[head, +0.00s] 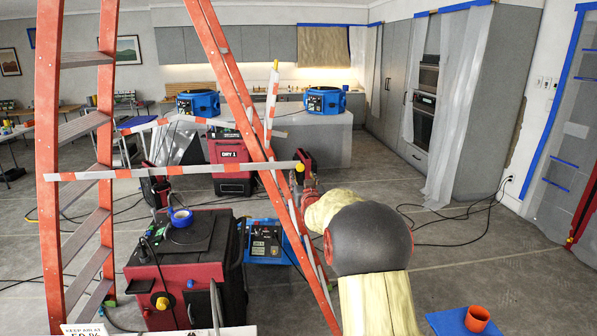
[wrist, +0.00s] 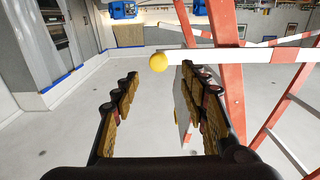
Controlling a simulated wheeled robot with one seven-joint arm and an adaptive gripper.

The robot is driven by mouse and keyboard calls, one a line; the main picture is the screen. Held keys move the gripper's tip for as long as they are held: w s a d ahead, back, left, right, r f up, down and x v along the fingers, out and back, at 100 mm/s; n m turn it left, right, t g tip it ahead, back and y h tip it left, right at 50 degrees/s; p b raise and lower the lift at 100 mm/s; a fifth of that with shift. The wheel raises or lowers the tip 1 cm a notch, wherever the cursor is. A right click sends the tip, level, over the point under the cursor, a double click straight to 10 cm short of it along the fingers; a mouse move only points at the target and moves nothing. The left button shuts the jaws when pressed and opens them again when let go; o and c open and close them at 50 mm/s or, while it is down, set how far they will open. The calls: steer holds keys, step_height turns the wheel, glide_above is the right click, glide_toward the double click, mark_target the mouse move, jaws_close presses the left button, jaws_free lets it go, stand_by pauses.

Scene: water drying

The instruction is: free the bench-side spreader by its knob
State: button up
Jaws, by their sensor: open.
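A red-and-white striped spreader bar (head: 180,170) runs level across the orange stepladder (head: 48,150). It ends at the right in a yellow knob (head: 299,167). My gripper (head: 302,178) is at that end, partly hidden by the ladder rail and my arm. In the wrist view the knob (wrist: 158,62) shows between the tips of my open gripper (wrist: 159,73), with the striped bar (wrist: 265,56) running off right behind the right finger. No finger clearly touches the knob. A second striped bar (head: 180,122) lies farther back. I cannot tell which bar is bench-side.
A red-and-black machine (head: 190,265) with blue tape stands below the bar, beside a blue unit (head: 265,240). A red "DRY 1" unit (head: 230,165) stands behind. Cables cross the floor. A blue mat with an orange cup (head: 477,318) is at lower right. Floor right of my arm is mostly open.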

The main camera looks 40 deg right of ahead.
mark_target(301, 168)
steer(key=shift+x, duration=3.4)
steer(key=shift+s+d, duration=0.1)
steer(key=c, duration=0.4)
steer(key=c, duration=0.7)
jaws_close()
